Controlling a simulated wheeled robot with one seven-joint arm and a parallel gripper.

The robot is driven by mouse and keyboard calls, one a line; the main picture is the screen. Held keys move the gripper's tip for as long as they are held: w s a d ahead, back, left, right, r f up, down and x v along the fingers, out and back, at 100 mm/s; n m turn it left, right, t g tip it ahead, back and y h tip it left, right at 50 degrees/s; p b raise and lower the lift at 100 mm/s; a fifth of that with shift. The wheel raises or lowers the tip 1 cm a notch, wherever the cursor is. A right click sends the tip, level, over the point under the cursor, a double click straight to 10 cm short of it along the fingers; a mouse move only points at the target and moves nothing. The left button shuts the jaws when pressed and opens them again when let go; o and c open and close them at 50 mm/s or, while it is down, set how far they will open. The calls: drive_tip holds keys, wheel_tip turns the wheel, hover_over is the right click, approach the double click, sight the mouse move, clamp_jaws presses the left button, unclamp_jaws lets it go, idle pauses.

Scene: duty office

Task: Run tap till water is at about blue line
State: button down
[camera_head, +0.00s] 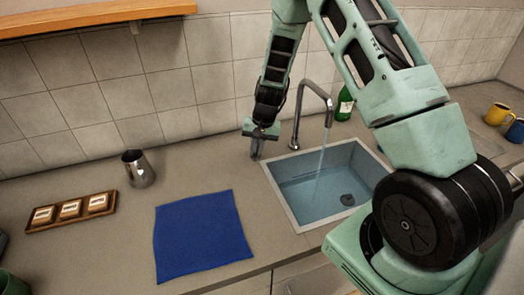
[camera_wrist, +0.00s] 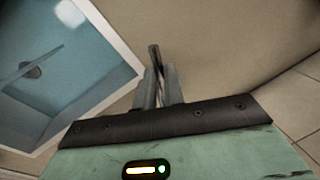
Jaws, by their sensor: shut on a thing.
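The tap (camera_head: 297,118) is a bent metal spout behind the sink (camera_head: 302,225). A stream of water (camera_head: 320,165) runs from it into the basin. Bluish water (camera_head: 310,190) covers the basin floor, and the dark drain (camera_head: 347,199) shows through it. I cannot make out a separate blue line on the walls. My gripper (camera_head: 257,152) is at the sink's back left corner, left of the spout. In the wrist view my gripper (camera_wrist: 160,88) is shut on a thin dark lever (camera_wrist: 153,56), likely the tap's handle. The sink also shows there (camera_wrist: 112,47).
A green bottle (camera_head: 344,104) stands behind the sink. A blue cloth (camera_head: 198,236), a metal jug (camera_head: 138,168) and a wooden tray (camera_head: 72,223) lie to the left. A yellow mug (camera_head: 497,114) and a blue mug (camera_head: 516,131) are far right. A shelf (camera_head: 95,16) hangs upper left.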

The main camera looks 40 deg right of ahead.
drive_tip(key=shift+w+a+m, duration=0.25)
drive_tip(key=shift+a+m, duration=0.1)
drive_tip(key=shift+m, duration=0.35)
drive_tip(key=c, duration=1.5)
unclamp_jaws()
drive_tip(key=shift+r, duration=0.1)
drive_tip(key=r+b, duration=0.1)
drive_tip(key=r, duration=0.4)
drive_tip(key=s+d+r+b, duration=0.1)
drive_tip(key=r, duration=0.5)
drive_tip(key=s+d+r+b, duration=0.1)
drive_tip(key=r, duration=0.5)
drive_tip(key=shift+s+d+b, duration=0.15)
drive_tip(key=shift+d+b, duration=0.1)
drive_tip(key=shift+b, duration=0.05)
